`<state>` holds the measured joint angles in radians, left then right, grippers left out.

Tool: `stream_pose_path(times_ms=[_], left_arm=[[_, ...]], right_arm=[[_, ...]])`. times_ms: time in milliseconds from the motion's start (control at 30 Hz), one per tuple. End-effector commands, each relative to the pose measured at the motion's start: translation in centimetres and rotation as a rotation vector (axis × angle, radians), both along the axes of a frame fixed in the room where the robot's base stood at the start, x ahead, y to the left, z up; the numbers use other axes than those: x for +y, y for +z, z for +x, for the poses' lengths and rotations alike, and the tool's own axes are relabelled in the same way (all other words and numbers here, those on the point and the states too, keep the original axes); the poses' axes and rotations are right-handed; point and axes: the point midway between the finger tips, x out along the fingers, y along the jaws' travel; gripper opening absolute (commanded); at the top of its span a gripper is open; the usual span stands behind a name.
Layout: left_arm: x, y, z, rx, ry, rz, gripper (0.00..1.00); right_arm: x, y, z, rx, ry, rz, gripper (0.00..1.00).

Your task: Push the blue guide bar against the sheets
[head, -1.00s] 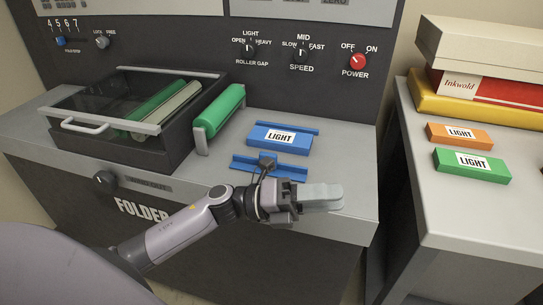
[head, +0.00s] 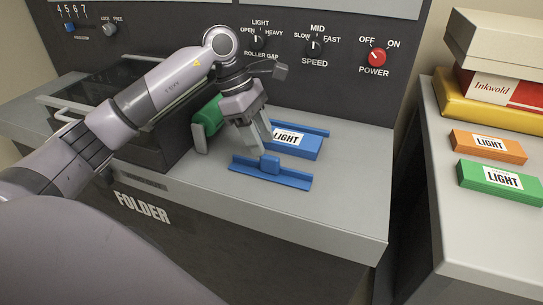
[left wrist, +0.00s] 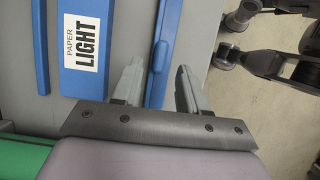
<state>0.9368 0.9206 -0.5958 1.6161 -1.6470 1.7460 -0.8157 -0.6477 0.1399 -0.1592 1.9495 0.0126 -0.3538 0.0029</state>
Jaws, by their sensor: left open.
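The blue guide bar (head: 285,179), a low rail with a small raised block at its middle, lies on the grey deck in front of the sheets. A narrow strip of deck shows between bar and pack. My left gripper (head: 259,145) is open, pointing down over the left end of the pack and bar. In the left wrist view its fingers (left wrist: 160,75) lie either side of the guide bar (left wrist: 165,40); contact cannot be told. My right gripper is not in view.
A green roller (head: 206,119) stands close left of my gripper, next to a dark lidded box (head: 145,145). The control panel (head: 345,85) rises behind. The deck's front right is clear. Orange (head: 487,146) and green (head: 500,183) packs lie on a side table.

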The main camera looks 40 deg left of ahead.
Motion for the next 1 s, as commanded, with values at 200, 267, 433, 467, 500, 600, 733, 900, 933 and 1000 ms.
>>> stream_pose_path(times_ms=[200,267,433,467,500,600,733,900,933,1000], left_arm=[[-1.4,-3.3,0.2,0.004,-0.003,-0.003,0.43],[-1.7,-3.9,0.3,0.003,-0.002,-0.004,0.43],[-2.2,-5.0,0.4,0.002,-0.001,-0.004,0.43],[-2.2,-5.1,0.5,0.001,-0.001,-0.004,0.43],[-2.2,-5.1,0.5,0.001,-0.001,-0.004,0.43],[-2.2,-5.2,0.5,0.001,-0.001,-0.004,0.43],[-2.2,-5.2,0.5,0.001,-0.001,-0.004,0.30],[-2.2,-5.1,0.5,0.001,-0.001,-0.004,0.00],[-2.2,-5.1,0.4,0.001,-0.001,-0.004,0.00],[-2.2,-5.1,0.6,0.002,0.000,-0.005,0.00]], right_arm=[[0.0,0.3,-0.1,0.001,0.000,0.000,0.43],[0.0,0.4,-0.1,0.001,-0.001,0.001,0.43],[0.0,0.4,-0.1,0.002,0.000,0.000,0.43],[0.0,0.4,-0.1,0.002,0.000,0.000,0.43],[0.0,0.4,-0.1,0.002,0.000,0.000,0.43],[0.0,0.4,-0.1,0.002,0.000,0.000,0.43],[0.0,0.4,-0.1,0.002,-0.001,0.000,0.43],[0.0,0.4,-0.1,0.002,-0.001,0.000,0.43],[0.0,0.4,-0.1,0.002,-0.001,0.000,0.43],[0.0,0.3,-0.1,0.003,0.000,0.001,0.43]])
